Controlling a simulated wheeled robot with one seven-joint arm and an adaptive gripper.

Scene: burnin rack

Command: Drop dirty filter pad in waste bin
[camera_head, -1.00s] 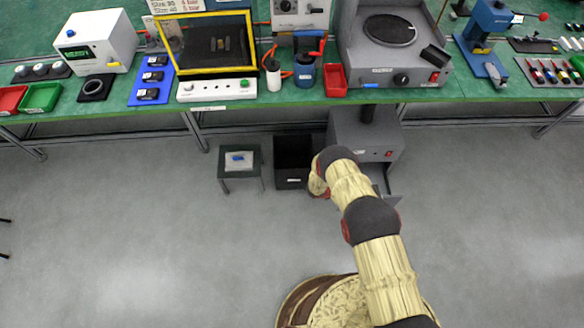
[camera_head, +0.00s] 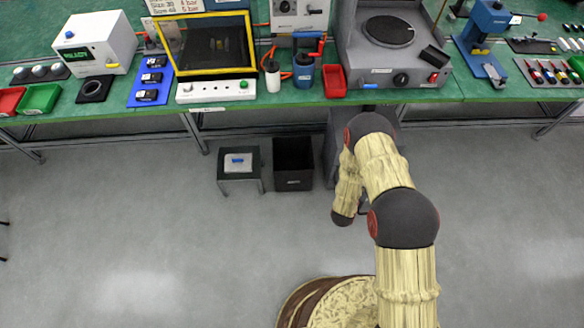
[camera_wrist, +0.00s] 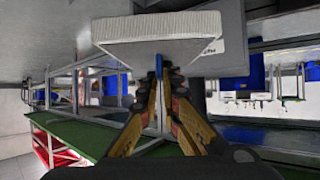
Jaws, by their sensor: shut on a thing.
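My gripper (camera_wrist: 162,84) is shut on the blue tab of a pale, ribbed-edged filter pad (camera_wrist: 158,32) in the wrist view. The pad spans the space beyond the fingertips; how dirty it is I cannot tell. In the head view my arm hides the gripper and the held pad. The black open bin (camera_head: 293,164) stands on the floor under the bench front, left of my arm. Its inside looks dark.
A small grey stool (camera_head: 240,184) stands left of the bin with a white, blue-tabbed pad (camera_head: 238,163) on it. The green bench (camera_head: 300,98) runs across the back with several devices. A grey cabinet is mostly hidden behind my arm. The floor in front is clear.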

